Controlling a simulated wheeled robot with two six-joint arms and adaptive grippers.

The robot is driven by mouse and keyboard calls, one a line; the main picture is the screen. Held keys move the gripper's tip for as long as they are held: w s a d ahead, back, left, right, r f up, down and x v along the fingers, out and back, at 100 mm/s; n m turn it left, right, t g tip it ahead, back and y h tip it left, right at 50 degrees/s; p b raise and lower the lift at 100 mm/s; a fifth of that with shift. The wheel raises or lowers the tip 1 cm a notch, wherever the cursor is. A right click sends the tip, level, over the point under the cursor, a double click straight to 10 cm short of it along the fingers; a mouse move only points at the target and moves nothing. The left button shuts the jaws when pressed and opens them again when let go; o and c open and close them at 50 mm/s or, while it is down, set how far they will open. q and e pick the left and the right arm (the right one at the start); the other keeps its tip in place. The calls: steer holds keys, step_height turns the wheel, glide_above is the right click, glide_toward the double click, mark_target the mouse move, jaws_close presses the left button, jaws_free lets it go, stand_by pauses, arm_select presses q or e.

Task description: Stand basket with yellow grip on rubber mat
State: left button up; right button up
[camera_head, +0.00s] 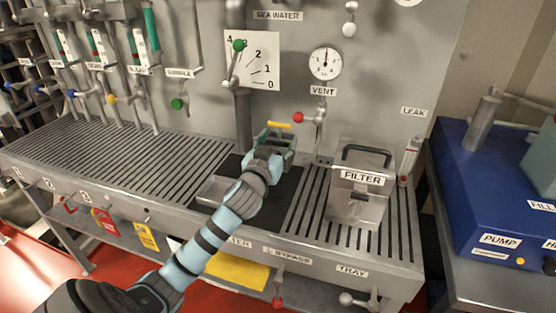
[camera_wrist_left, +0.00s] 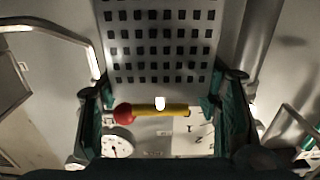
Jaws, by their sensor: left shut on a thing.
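My left gripper (camera_head: 277,138) is shut on the yellow grip (camera_head: 279,124) of the basket, above the counter's middle. In the left wrist view the grip (camera_wrist_left: 172,110) lies as a bar between the two teal fingers. The basket's grey wall with square holes (camera_wrist_left: 155,63) also shows there. In the head view the gripper and arm hide most of the basket, so I cannot tell whether its base touches anything. The dark rubber mat (camera_head: 286,188) lies on the slatted counter, partly behind my left arm. My right gripper is not in view.
A metal box labelled FILTER (camera_head: 360,205) with a raised handle stands right of the mat. A shallow metal tray (camera_head: 211,192) lies left of my arm. The red-knobbed vent valve (camera_head: 298,117) and gauge (camera_head: 325,63) are on the wall behind. The left slatted counter (camera_head: 110,155) is clear.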

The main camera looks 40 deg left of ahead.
arm_select(q)
step_height(320, 180, down, 5)
steer(key=shift+w+r+b, duration=0.1)
steer(key=shift+b, duration=0.85)
steer(key=shift+w, duration=0.1)
